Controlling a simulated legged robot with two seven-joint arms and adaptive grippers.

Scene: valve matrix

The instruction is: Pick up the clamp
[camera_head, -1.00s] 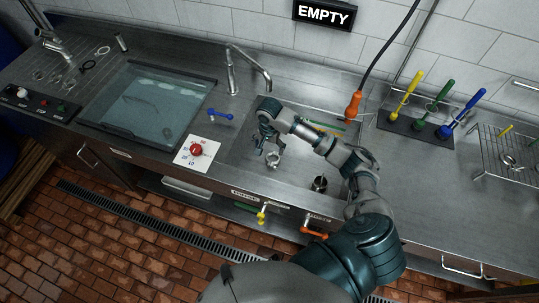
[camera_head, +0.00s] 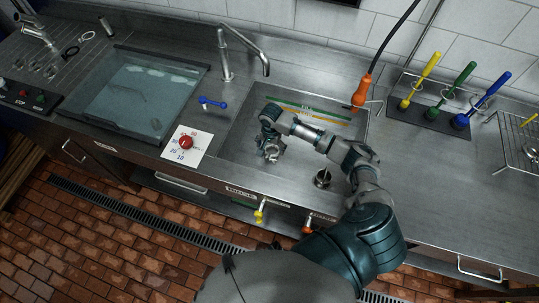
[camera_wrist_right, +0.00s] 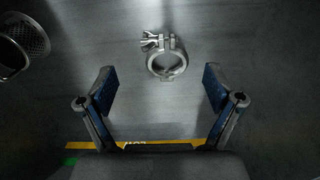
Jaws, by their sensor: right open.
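The clamp is a small silver ring with a wing-nut side; in the right wrist view the clamp (camera_wrist_right: 167,61) lies on the bare metal basin floor, ahead of the fingertips and midway between them. My right gripper (camera_wrist_right: 160,78) is open and empty, with its two blue-padded fingers spread wide. In the head view my right gripper (camera_head: 270,152) is low over the sink basin and points down. The clamp is mostly hidden by the gripper in that view. My left gripper is not in view.
The sink basin (camera_head: 240,120) holds a metal strainer cup (camera_head: 322,179) to the right. Green and yellow strips (camera_head: 310,112) lie along its back. A faucet (camera_head: 225,55) stands behind. A rack with coloured handles (camera_head: 432,118) and an orange-handled hose (camera_head: 362,90) are at right.

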